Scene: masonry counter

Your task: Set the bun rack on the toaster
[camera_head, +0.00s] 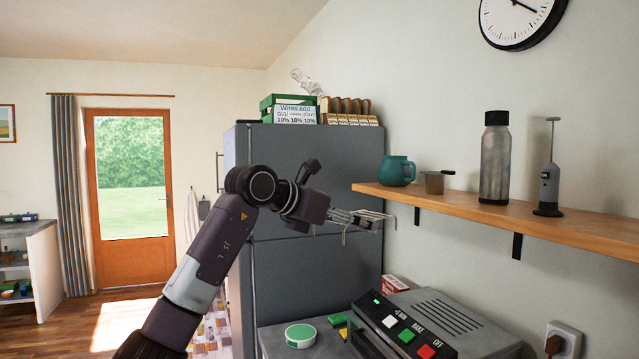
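The bun rack (372,216) is a small metal wire frame with thin legs. My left gripper (338,216) appears shut on its left end and holds it in the air in front of the grey fridge, well above the counter. The toaster (447,318) is a grey box with a slotted top and a dark front panel with coloured buttons marked +5 MIN, BAKE and OFF. It stands low at the right, and the rack is above and left of it in the picture, apart from it. My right gripper is not in view.
A wooden shelf (560,229) on the right wall carries a teal mug (396,171), a small pot (435,183), a steel flask (495,160) and a frother (549,180). A green round tin (300,335) and a red box (394,284) are near the toaster.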

